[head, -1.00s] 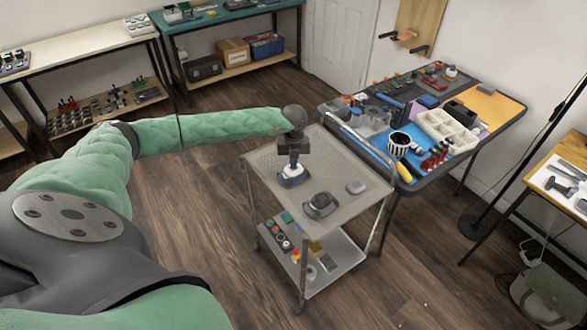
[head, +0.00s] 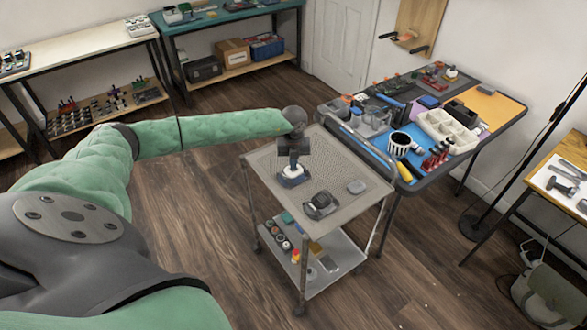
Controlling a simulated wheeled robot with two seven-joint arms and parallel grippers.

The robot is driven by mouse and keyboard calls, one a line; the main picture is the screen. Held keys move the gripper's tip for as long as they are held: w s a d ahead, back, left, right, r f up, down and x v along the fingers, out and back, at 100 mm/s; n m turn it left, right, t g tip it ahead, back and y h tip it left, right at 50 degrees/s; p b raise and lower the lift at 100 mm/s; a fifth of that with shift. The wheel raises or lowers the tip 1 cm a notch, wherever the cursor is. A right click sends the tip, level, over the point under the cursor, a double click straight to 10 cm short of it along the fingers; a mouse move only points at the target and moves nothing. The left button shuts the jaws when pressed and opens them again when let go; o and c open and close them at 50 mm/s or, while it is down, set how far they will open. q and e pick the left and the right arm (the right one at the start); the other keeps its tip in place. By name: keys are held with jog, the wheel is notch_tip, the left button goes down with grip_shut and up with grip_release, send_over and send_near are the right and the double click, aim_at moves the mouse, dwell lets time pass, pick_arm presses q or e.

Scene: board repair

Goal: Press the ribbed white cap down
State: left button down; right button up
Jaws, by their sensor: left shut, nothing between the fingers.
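The ribbed white cap (head: 291,173) sits on a small dark and blue device on the top shelf of the grey cart; its ribs are too small to make out. My left gripper (head: 293,166) comes in from the left and points down directly over the cap. Its fingers are shut and empty, with the tips at or just above the cap's top; I cannot tell if they touch. The gripper hides part of the cap. My right gripper is not in view.
A crowded worktable (head: 405,184) stands close at the right. The wooden floor (head: 190,240) left of the cart is clear.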

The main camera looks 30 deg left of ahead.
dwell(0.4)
pick_arm(q)
notch_tip(320, 180, up, 8)
jog(key=p, duration=0.3)
dwell(0.8)
jog(key=shift+f, duration=0.1)
